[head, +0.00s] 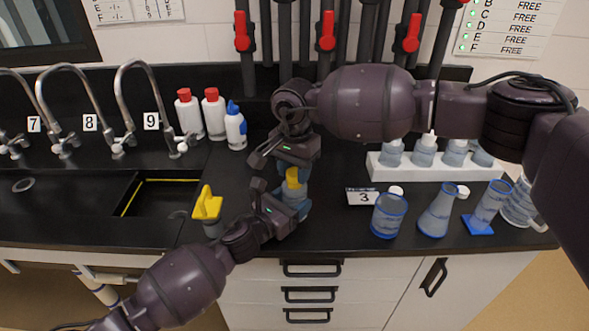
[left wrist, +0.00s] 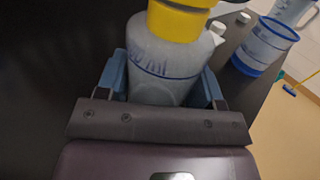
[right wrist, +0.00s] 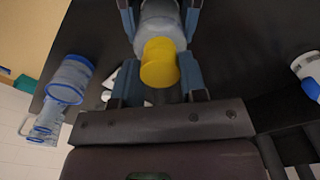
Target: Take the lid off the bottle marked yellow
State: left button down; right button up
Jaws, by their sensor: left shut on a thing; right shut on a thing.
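The bottle (head: 293,197), pale and see-through with blue print, stands near the counter's front. My left gripper (head: 290,207) is shut on its body from the lower left; the left wrist view shows the bottle (left wrist: 160,68) between the blue finger pads. The yellow lid (head: 293,178) sits at the top of the bottle, also seen in the left wrist view (left wrist: 176,22) and the right wrist view (right wrist: 160,62). My right gripper (head: 290,172) is shut on the lid from above. I see no clear gap between lid and bottle. Any marking word is unreadable.
A white rack (head: 440,172) is behind. A sink (head: 150,200) and a yellow-topped fixture (head: 207,205) lie left. White bottles (head: 213,115) stand behind.

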aim_at(295, 172)
jog(key=n, duration=0.6)
jog(key=shift+r, duration=0.45)
dwell(0.4)
jog(key=shift+r, duration=0.4)
jog(key=shift+r, duration=0.3)
jog(key=shift+r, duration=2)
pick_arm(q)
jog(key=shift+c, duration=0.8)
grip_release()
